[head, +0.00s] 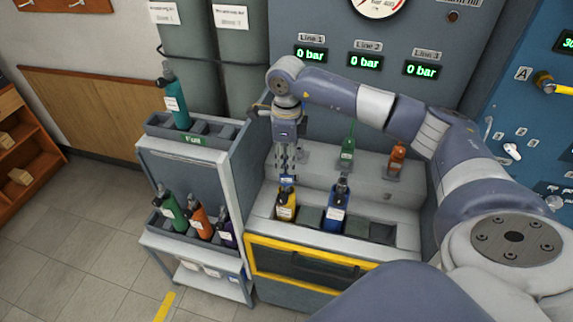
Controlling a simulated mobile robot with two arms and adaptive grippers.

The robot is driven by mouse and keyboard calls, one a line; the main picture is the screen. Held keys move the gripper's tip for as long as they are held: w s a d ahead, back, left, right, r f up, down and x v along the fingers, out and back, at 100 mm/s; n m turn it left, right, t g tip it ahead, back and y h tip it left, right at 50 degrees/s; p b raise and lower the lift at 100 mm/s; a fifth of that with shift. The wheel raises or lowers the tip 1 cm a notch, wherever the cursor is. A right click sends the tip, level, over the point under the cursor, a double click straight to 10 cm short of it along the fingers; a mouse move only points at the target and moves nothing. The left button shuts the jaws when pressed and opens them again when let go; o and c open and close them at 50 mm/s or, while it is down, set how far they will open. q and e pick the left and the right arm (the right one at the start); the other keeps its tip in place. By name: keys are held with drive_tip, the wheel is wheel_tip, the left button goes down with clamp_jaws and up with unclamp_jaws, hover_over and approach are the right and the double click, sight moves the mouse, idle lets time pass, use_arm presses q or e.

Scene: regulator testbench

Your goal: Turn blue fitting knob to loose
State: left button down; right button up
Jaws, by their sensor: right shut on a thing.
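My right gripper (286,168) points down over the left part of the bench and is shut. A blue bottle (335,210) stands upright to the right in the same row. My left gripper is not in view.
A green fitting (348,145) and an orange fitting (397,155) stand on the back ledge. A rack (190,158) at left holds several bottles. The gauge panel (330,75) closes off the back, its three lines reading 0 bar. My right arm crosses above the bench.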

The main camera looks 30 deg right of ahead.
sight(286, 162)
drive_tip(key=shift+n+b, duration=0.55)
drive_tip(key=shift+n, duration=0.15)
drive_tip(key=o, duration=1.1)
wheel_tip(286, 162, up, 12)
drive_tip(key=shift+r, duration=0.1)
